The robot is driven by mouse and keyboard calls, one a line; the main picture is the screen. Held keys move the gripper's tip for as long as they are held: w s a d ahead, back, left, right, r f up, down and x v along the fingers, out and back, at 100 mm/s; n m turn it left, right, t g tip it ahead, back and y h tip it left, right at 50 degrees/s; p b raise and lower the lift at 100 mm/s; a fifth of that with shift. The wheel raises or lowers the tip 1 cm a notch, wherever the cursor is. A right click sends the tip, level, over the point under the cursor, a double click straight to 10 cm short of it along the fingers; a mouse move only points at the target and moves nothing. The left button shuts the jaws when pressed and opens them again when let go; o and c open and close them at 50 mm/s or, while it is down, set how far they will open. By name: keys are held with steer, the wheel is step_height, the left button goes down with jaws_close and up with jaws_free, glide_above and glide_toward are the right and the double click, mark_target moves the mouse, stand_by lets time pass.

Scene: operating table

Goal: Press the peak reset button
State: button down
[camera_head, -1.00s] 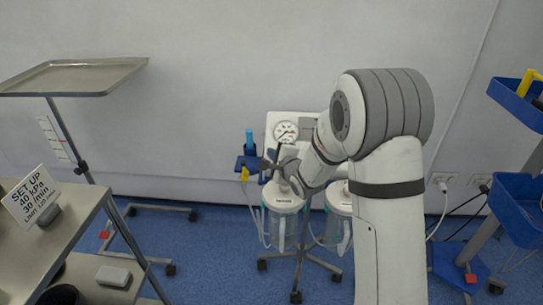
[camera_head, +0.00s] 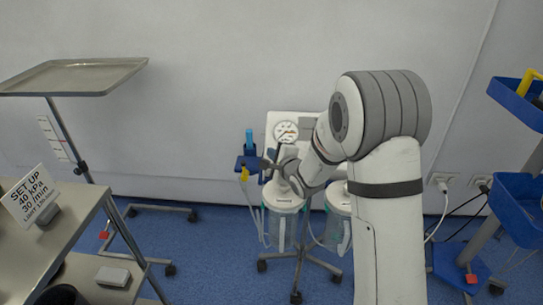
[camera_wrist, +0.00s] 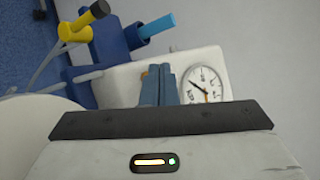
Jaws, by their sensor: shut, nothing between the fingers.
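A white suction unit panel (camera_head: 275,120) stands by the wall, with a round dial gauge (camera_head: 286,132) on its face. The gauge also shows in the wrist view (camera_wrist: 203,82), right of my gripper. My gripper (camera_head: 280,150) is in front of the panel, below and slightly left of the gauge. In the wrist view its two fingers (camera_wrist: 166,70) are together and point at the panel, with nothing between them. A small orange spot (camera_wrist: 144,74) shows just left of the fingers, partly hidden. I cannot tell whether it is the peak reset button, or whether the fingers touch the panel.
A blue holder (camera_head: 247,163) with a blue cylinder and a yellow part is left of the panel. Clear jars (camera_head: 284,222) hang below on a wheeled stand. A sign card (camera_head: 30,196) is on the left table. A steel tray (camera_head: 75,76) and blue bins (camera_head: 515,105) stand farther out.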

steer(key=shift+d+f+b, duration=0.1)
steer(key=shift+f+b, duration=0.25)
steer(key=shift+f, duration=0.55)
stand_by(0.7)
steer(key=shift+s+r, duration=0.2)
steer(key=shift+s, duration=0.2)
steer(key=shift+r, duration=0.15)
steer(key=s+r+p, duration=0.1)
steer(key=r+p, duration=0.1)
steer(key=r, duration=0.1)
steer(key=s+r+p, duration=0.1)
steer(key=shift+s+r, duration=0.25)
steer(key=shift+s, duration=0.05)
stand_by(0.7)
